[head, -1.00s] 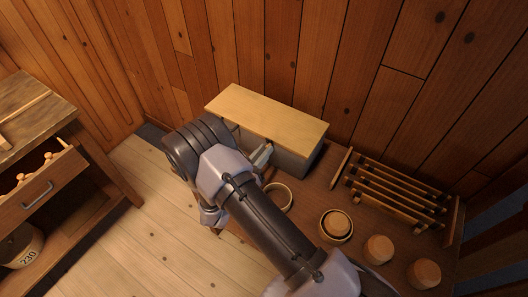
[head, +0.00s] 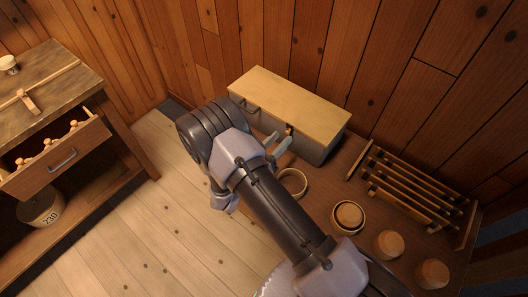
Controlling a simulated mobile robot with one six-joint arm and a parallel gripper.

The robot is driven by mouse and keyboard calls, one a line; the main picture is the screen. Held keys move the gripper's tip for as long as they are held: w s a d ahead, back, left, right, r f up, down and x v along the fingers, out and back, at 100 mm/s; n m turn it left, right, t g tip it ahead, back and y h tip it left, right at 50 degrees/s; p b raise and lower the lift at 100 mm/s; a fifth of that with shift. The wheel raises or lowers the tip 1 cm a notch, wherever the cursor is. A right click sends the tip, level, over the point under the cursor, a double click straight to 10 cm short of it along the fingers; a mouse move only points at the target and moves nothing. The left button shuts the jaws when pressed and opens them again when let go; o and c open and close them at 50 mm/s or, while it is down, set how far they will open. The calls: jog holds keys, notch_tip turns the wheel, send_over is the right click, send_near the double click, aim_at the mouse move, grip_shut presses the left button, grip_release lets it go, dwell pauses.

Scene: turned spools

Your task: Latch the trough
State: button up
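The trough (head: 322,150) is a grey box with a pale wooden lid (head: 290,103), standing against the plank wall at the back of the low bench. The lid lies down flat on it. A dark handle (head: 250,106) shows on its front left, and a small orange-brown piece, perhaps the latch (head: 289,129), shows at the lid's front edge. My gripper (head: 280,146) is just in front of the trough, near that small piece; its pale fingers look apart with nothing between them. Whether a finger touches the trough cannot be told. My arm hides part of the trough's front.
A pale ring (head: 292,183) lies on the bench (head: 325,187) close to my gripper. A round wooden piece in a ring (head: 348,216), two wooden pieces (head: 388,244) and a slatted rack (head: 412,192) stand to the right. At left is a workbench with an open drawer (head: 55,162) of pegs.

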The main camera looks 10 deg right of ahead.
jog(key=p+v, duration=0.2)
jog(key=v, duration=1.3)
jog(key=shift+s+a+p, duration=0.2)
jog(key=shift+s+p, duration=0.05)
jog(key=shift+p, duration=0.05)
jog(key=shift+r, duration=0.15)
